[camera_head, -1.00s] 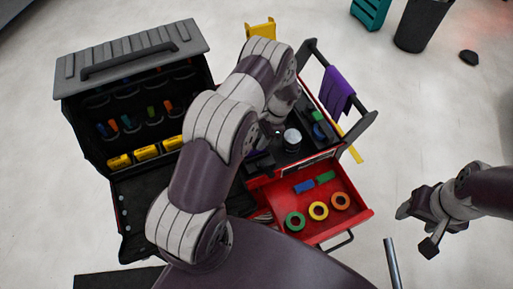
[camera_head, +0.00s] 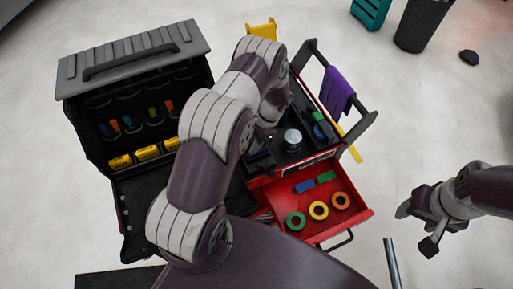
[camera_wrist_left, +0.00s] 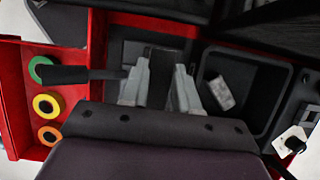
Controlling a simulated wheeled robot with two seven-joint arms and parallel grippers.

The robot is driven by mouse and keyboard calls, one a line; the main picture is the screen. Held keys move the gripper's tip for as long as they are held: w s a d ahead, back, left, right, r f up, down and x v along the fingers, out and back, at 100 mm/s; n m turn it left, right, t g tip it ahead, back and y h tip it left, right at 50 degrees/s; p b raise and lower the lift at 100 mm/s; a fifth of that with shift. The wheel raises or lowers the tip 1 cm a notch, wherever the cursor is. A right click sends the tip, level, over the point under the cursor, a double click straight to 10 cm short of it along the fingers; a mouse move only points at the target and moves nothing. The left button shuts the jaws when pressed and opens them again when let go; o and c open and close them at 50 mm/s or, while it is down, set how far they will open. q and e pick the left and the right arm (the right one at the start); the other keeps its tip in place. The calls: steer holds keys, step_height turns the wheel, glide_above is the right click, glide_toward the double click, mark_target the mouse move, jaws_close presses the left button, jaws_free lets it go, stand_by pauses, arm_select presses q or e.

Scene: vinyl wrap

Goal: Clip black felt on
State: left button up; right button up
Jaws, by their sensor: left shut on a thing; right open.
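My left gripper (camera_wrist_left: 160,88) shows in the left wrist view, with its two pale fingers closed on a dark thing (camera_wrist_left: 160,72) between them. It is too dark to tell whether that thing is the black felt. The fingers are over the dark cart top, beside a black handle-like piece (camera_wrist_left: 75,74). In the head view my left arm hides most of this spot. My right gripper (camera_head: 420,228) is open and empty, out over the floor at the right.
The red drawer (camera_head: 352,222) stands open with green, yellow and orange rolls and small blocks. A purple cloth (camera_head: 337,91) hangs on the cart handle. A black case (camera_head: 130,47) with yellow items stands left. A grey bin (camera_wrist_left: 257,85) is right of the fingers.

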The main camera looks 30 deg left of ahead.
arm_select(q)
steer(key=shift+f, duration=0.2)
stand_by(0.4)
steer(key=shift+w+b, duration=0.1)
steer(key=shift+b, duration=0.2)
steer(key=shift+w+d+f+b, duration=0.2)
steer(key=shift+w+d+b, duration=0.05)
steer(key=shift+b, duration=0.05)
steer(key=shift+f, duration=0.2)
stand_by(0.5)
steer(key=o, duration=1.1)
steer(key=shift+c, duration=0.2)
